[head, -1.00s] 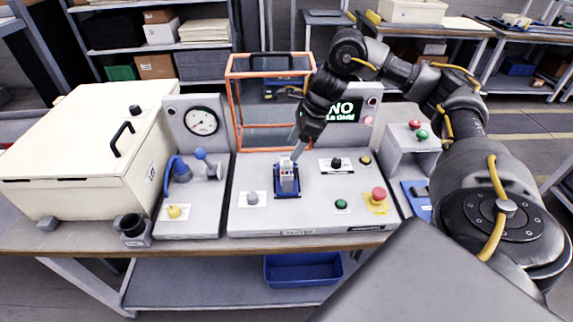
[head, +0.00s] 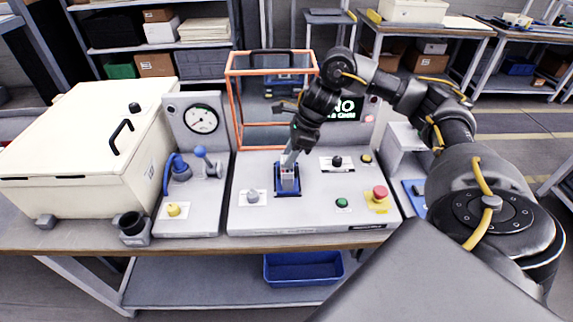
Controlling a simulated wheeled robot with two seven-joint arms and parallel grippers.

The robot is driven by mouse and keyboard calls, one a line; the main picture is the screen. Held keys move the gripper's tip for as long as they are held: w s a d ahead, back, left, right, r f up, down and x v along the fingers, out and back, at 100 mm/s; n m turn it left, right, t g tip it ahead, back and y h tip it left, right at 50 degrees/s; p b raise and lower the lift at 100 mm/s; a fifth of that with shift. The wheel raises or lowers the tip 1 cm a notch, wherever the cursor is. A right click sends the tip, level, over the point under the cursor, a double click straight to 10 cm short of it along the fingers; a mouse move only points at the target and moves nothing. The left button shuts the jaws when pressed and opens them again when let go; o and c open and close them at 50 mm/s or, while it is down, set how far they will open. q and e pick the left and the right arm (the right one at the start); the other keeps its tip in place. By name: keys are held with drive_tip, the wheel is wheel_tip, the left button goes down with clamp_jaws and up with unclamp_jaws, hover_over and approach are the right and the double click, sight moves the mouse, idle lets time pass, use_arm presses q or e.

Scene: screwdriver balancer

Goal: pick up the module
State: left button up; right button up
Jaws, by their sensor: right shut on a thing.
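The module (head: 288,182) is a small light grey block seated in a blue cradle (head: 287,193) on the grey tester panel, left of the middle of the panel. My right gripper (head: 290,163) reaches down from above and is shut on the module, its fingers hiding the module's top. The module stands upright and looks still within the cradle. My left gripper is not in the view.
An orange-framed guard (head: 233,110) stands raised behind the panel. A cream lidded box (head: 80,140) and a gauge station (head: 203,119) stand left.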

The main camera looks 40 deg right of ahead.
clamp_jaws()
drive_tip(key=shift+r, duration=0.1)
drive_tip(key=shift+w+r, duration=0.2)
drive_tip(key=shift+r, duration=0.25)
wheel_tip(320, 180, up, 9)
drive_tip(key=p, duration=0.3)
drive_tip(key=shift+s, duration=0.2)
